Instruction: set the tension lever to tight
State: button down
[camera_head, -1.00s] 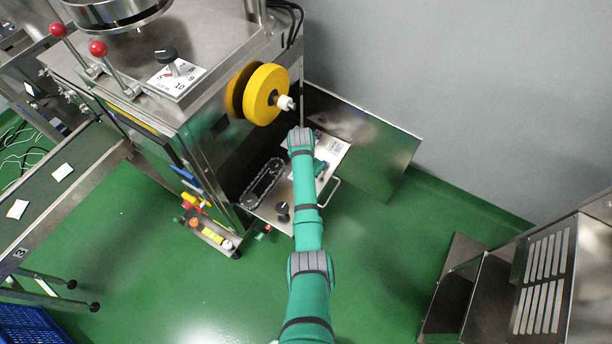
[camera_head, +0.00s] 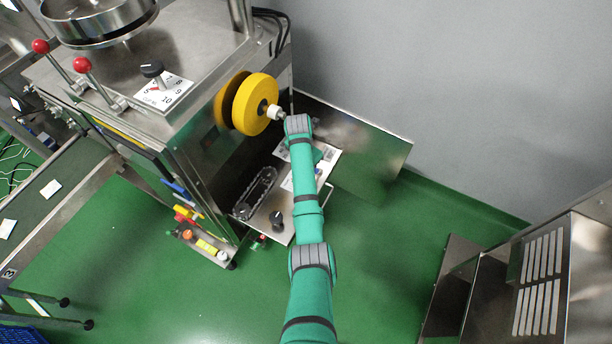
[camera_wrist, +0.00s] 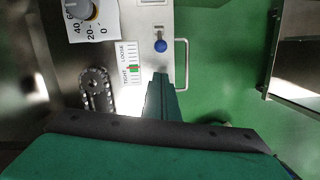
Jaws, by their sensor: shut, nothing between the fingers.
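The tension lever appears as a blue ball knob (camera_wrist: 160,46) in the wrist view, on a pale metal panel. The knob stands nearer the LOOSE end. My gripper (camera_wrist: 161,77) is shut and empty, its tips just below the knob in the picture; whether they touch it I cannot tell.
A yellow roll (camera_head: 255,104) sits on the machine's side, close to my arm. A metal handle (camera_wrist: 186,65) edges the panel.

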jog(key=shift+w+d+r, duration=0.1)
jog(key=shift+w+r, duration=0.3)
jog(key=shift+r, duration=0.25)
jog(key=shift+w+d+r, duration=0.1)
jog(key=shift+w+r, duration=0.25)
jog(key=shift+r, duration=0.25)
jog(key=shift+a, duration=0.1)
